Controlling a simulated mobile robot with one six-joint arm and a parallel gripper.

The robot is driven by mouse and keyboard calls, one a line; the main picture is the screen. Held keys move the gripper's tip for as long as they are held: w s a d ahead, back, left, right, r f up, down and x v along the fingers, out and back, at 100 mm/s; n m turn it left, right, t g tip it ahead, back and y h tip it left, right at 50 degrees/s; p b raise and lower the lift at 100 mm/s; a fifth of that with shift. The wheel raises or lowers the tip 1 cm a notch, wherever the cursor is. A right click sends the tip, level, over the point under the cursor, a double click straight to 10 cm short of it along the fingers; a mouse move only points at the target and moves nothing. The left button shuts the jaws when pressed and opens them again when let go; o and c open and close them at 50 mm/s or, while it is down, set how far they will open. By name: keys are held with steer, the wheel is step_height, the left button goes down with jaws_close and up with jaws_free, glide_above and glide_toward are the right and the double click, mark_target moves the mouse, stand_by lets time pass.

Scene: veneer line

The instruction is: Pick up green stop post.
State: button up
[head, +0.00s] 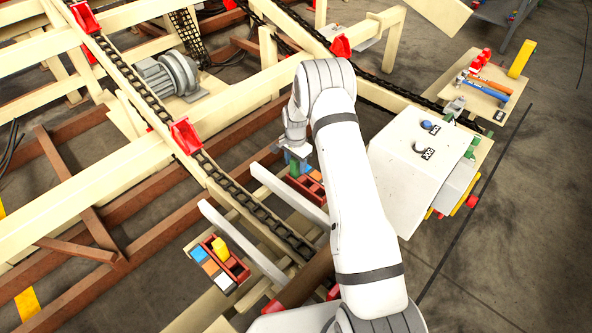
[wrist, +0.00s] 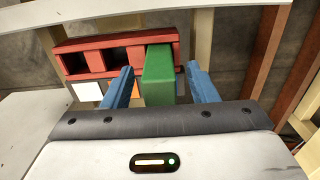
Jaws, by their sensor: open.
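The green stop post (wrist: 158,76) stands in the end slot of a red rack in the wrist view. My gripper (wrist: 162,82) is open, with one blue finger on each side of the post. A gap shows between the post and the right finger; the left finger is close to the post, and I cannot tell whether it touches. In the head view the green post (head: 294,169) shows just under my gripper (head: 291,158), partly covered by it.
The red rack (wrist: 70,47) has open slots left of the post. A second rack (head: 239,268) with a yellow block (head: 219,246) sits at lower left. Cream rails (head: 287,195) and a dark chain (head: 240,196) run close by. A white box (head: 408,175) stands right of my arm.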

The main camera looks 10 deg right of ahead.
steer(key=shift+f, duration=0.2)
steer(key=shift+c, duration=0.5)
jaws_close()
